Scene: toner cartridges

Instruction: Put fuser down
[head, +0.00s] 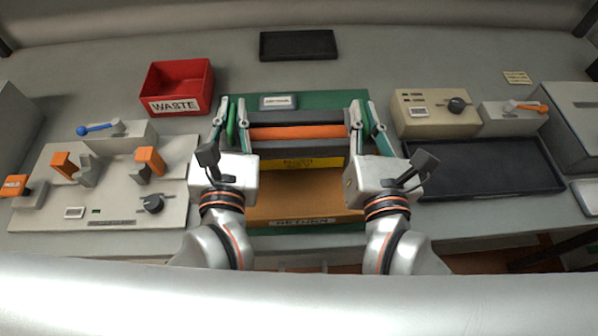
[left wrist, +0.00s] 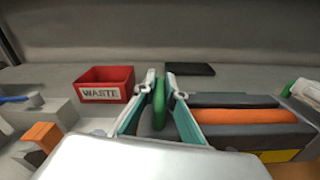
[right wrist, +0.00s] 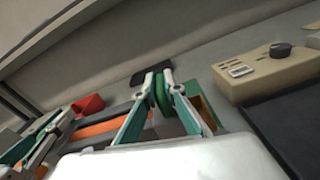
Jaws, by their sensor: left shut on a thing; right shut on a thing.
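The fuser (head: 297,133) is a dark grey unit with an orange roller and a yellow label on its front. It sits between my two grippers in the head view, over the green mat and at the back of the brown return box (head: 290,190). My left gripper (head: 231,108) is shut on the green handle at the fuser's left end, and that handle (left wrist: 159,103) shows between the fingers in the left wrist view. My right gripper (head: 362,108) is shut on the other green handle (right wrist: 162,93). I cannot tell whether the fuser touches what is under it.
A red waste bin (head: 178,87) stands at the back left. A fixture board (head: 110,205) with orange clamps lies left. A beige control box (head: 434,113) and a dark tray (head: 485,166) are at right. A black tray (head: 298,44) lies at the back. The green mat (head: 315,99) shows behind the fuser.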

